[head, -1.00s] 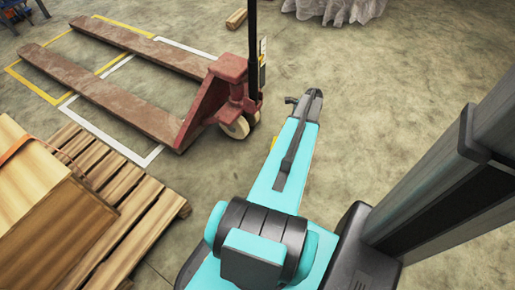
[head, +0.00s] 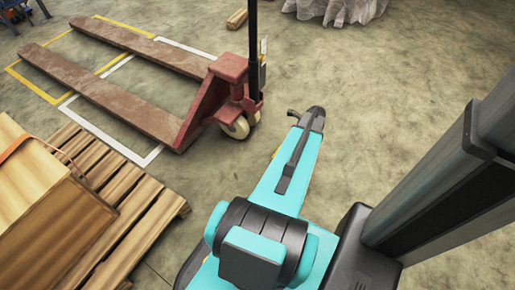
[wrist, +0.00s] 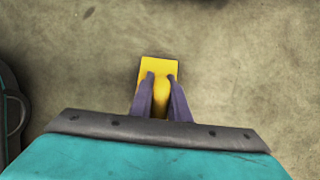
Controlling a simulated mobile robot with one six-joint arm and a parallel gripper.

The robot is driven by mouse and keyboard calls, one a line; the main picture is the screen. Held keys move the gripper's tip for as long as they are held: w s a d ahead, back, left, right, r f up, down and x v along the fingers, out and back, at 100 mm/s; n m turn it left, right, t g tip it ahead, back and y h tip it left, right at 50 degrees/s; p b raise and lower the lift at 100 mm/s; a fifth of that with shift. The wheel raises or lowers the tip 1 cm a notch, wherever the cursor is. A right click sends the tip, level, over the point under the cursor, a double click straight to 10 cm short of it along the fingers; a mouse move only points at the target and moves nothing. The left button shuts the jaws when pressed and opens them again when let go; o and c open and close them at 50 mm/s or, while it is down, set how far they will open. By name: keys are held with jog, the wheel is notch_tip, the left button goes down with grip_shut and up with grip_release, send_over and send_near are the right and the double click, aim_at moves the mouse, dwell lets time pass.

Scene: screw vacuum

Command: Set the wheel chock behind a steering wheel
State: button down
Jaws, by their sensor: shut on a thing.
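A yellow wheel chock (wrist: 160,66) is held between the two dark fingers of my gripper (wrist: 162,78) in the wrist view. The gripper is shut on it, and its far part sticks out beyond the fingertips over bare floor. In the head view my own arm hides the gripper and most or all of the chock. The red pallet jack (head: 228,69) stands left of my arm. Its pale steering wheel (head: 238,127) rests on the floor below the upright handle, a short way left of my arm. No wheel shows in the wrist view.
A wooden pallet (head: 150,212) with a wooden crate (head: 50,200) stands at the lower left. The jack's forks (head: 105,105) reach away to the upper left over painted floor lines. A wood block (head: 237,19) lies at the back.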

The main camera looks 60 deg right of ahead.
jog(key=shift+w, duration=0.15)
jog(key=w+b, duration=0.3)
jog(key=w, duration=1)
jog(key=shift+w+b, duration=0.15)
jog(key=shift+b, duration=0.2)
jog(key=shift+w+f+b, duration=0.25)
jog(key=shift+w+b, duration=0.15)
jog(key=shift+w, duration=0.35)
jog(key=shift+w+f+b, duration=0.2)
jog(key=shift+w+b, duration=0.25)
jog(key=shift+w, duration=0.3)
jog(key=shift+w+f+b, duration=0.25)
jog(key=shift+w+b, duration=0.15)
jog(key=shift+w, duration=0.35)
jog(key=c, duration=1.7)
grip_release()
jog(key=shift+f, duration=0.15)
